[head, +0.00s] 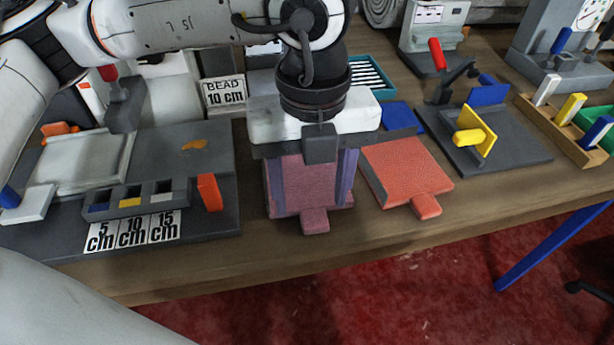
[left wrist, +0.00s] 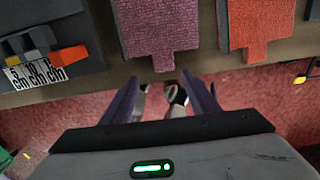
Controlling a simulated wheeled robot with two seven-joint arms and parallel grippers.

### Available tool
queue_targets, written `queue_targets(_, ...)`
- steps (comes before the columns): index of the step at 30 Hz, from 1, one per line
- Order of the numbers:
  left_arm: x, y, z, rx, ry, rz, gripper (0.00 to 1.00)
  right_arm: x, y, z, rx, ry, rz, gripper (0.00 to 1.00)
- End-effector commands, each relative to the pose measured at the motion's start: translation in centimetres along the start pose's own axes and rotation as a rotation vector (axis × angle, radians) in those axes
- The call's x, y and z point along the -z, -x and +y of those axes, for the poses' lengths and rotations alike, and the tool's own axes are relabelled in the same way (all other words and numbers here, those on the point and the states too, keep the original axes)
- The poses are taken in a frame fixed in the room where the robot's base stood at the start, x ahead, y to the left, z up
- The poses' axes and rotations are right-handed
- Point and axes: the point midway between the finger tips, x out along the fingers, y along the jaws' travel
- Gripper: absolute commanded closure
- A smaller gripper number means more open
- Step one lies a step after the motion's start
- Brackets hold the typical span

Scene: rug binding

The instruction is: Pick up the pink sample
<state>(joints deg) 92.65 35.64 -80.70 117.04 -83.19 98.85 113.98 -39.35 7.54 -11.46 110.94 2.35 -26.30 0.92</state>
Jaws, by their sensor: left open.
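The pink sample (head: 303,182), a flat mauve-pink swatch with a short tab, lies at the table's front edge. In the left wrist view it (left wrist: 157,28) is ahead of the fingers, its tab pointing between them. My left gripper (head: 308,206) is over the sample, pointing down, with its purple fingers apart on either side of it in the head view. In the left wrist view the open gripper (left wrist: 158,80) has nothing between its fingers. The gripper body hides the sample's far end. I cannot tell the height of the fingertips above the table. My right gripper is not in view.
An orange-red sample (head: 408,170) lies close to the right. A grey board (head: 220,170) with a slotted block (head: 128,200) and an orange block (head: 209,192) is at left. A dark fixture with a yellow plate (head: 477,131) stands at right. A teal tray (head: 372,75) is behind.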

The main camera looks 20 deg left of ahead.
Motion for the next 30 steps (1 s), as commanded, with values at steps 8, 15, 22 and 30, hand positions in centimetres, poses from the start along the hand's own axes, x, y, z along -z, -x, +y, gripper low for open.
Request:
queue_targets(8, 0.1, -2.4, -0.3, -0.001, -0.003, 0.003, 0.45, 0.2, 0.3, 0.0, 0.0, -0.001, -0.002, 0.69)
queue_targets(15, 0.1, -5.8, -0.8, 0.001, -0.004, 0.004, 0.45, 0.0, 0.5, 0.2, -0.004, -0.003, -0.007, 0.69)
queue_targets(22, 0.1, -6.3, -0.8, 0.002, -0.004, 0.003, 0.45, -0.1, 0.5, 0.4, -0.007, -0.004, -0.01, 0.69)
queue_targets(30, 0.1, -6.3, -0.8, 0.002, -0.004, 0.003, 0.79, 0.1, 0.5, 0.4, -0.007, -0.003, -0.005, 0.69)
